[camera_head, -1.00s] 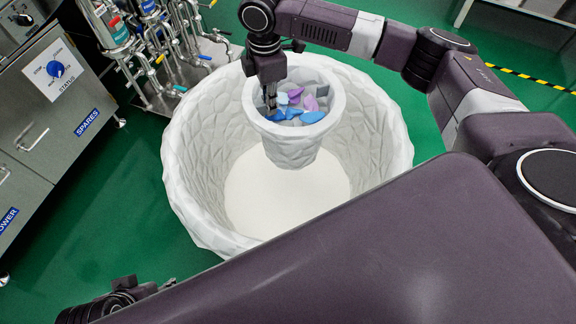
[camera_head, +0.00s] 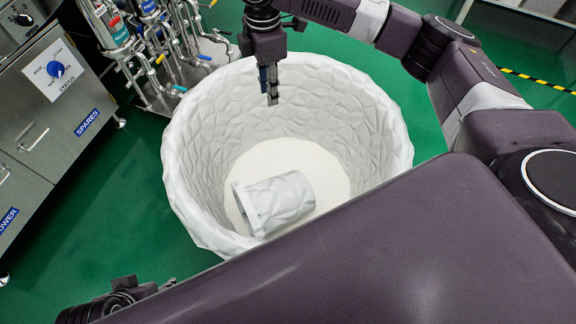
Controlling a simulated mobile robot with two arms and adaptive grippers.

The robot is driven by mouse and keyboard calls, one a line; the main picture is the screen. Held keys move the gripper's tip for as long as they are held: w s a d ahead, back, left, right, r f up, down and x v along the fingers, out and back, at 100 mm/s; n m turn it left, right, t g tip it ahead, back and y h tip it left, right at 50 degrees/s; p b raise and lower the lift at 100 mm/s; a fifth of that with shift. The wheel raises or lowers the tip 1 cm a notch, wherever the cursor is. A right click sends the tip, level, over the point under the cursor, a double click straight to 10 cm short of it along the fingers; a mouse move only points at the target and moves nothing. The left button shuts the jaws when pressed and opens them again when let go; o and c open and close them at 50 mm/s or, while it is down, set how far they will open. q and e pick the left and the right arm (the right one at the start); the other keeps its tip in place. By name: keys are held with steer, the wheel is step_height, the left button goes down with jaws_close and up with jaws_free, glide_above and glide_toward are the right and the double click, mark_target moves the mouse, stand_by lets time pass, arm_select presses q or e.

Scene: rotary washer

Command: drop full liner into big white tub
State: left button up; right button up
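The white liner (camera_head: 278,201) lies on its side on the floor of the big white tub (camera_head: 190,185). Its closed-looking end faces lower left; its contents are not visible from here. My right gripper (camera_head: 268,88) hangs above the far part of the tub, pointing down, apart from the liner. Its fingers show nearly edge-on with a small gap, and nothing is between them. At the lower left edge a dark part of my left arm (camera_head: 115,298) shows, mostly hidden, and its fingers cannot be made out.
A steel cabinet (camera_head: 50,110) with a status knob stands at the left. Pipes and valves (camera_head: 150,50) stand behind the tub at the upper left. The green floor (camera_head: 120,200) is clear around the tub's left side. A yellow-black tape line (camera_head: 540,82) runs at the right.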

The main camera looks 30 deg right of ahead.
step_height(320, 180, up, 7)
steer(key=shift+f, duration=0.15)
stand_by(0.5)
